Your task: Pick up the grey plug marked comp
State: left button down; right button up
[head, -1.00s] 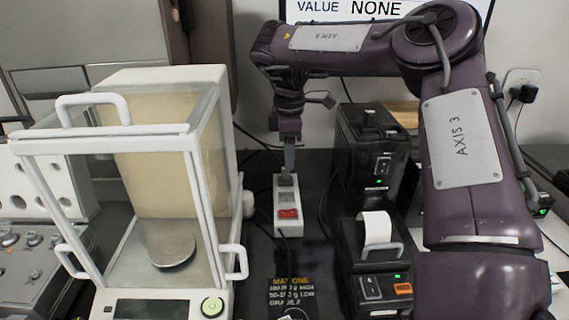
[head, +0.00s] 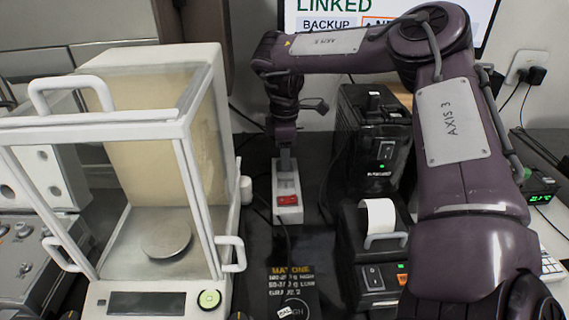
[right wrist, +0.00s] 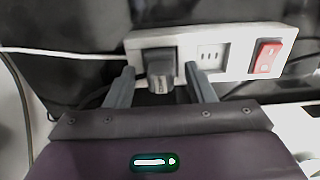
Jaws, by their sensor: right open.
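A dark grey plug (right wrist: 160,72) sits in the left end of a white power strip (right wrist: 222,50) in the right wrist view. No marking can be read on it. My right gripper (right wrist: 160,86) is open, with one finger on each side of the plug and a visible gap on both sides. In the head view my right gripper (head: 285,163) points down at the far end of the strip (head: 288,213) and largely hides the plug. My left gripper is not in view.
The strip has a free socket and a red switch (head: 287,200). A glass-sided balance (head: 150,296) stands left. A black box (head: 374,140) and a printer (head: 372,250) stand close on the right. A black mat (head: 292,268) and a cable lie in front.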

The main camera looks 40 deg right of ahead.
jog(key=shift+f, duration=0.1)
grip_shut()
dwell(0.3)
